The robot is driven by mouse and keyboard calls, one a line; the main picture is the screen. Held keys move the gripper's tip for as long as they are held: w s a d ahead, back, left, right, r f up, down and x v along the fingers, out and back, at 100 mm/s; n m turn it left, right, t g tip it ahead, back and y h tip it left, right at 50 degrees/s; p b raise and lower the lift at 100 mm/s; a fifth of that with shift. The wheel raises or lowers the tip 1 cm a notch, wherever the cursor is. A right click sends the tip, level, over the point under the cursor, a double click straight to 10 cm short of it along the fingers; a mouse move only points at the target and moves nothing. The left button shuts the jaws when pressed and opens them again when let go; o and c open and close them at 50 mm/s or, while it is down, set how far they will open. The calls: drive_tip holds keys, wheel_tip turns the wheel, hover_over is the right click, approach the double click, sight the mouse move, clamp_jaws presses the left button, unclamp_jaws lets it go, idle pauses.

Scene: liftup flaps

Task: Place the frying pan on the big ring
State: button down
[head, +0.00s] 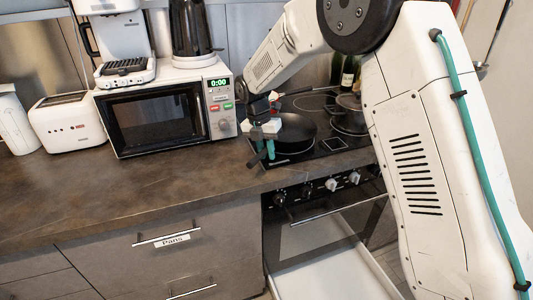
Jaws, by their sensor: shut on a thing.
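The black frying pan (295,133) is at the front left of the black glass hob (331,145), level and on or just above the glass; I cannot tell which. My gripper (262,143) is at the pan's left side, shut on its handle, which is mostly hidden by the fingers. A ring outline (313,103) shows on the hob behind the pan. Whatever ring lies under the pan is hidden, so I cannot tell which ring it covers.
A dark pot (349,116) stands on the hob right of the pan, partly behind my arm. The microwave (165,112) is close on the left. The left countertop (130,192) is clear in front.

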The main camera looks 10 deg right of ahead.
drive_tip(key=shift+f, duration=0.4)
drive_tip(key=c, duration=1.3)
unclamp_jaws()
drive_tip(key=shift+r, duration=0.1)
